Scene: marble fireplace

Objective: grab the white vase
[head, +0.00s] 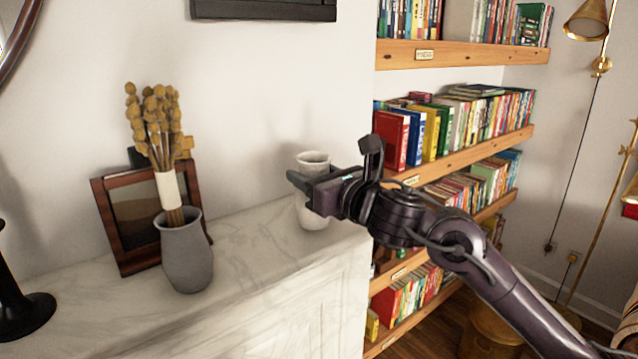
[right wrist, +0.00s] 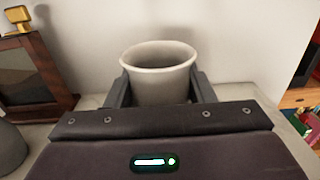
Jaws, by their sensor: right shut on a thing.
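The white vase (head: 313,214) stands upright on the marble mantel near its right end in the head view. My right gripper (head: 308,182) reaches in from the right and covers the middle of the vase. In the right wrist view the vase (right wrist: 160,72) sits between the two fingers of my right gripper (right wrist: 161,92), one on each side. The gripper is shut on it. The lower part of the vase is hidden by the gripper body in the wrist view. My left gripper is not in view.
A grey vase (head: 187,256) with dried yellow stems and a framed picture (head: 112,231) stand left on the marble mantel (head: 262,250). A black stand (head: 22,312) is at far left. A bookshelf (head: 455,146) is to the right. A wall is behind.

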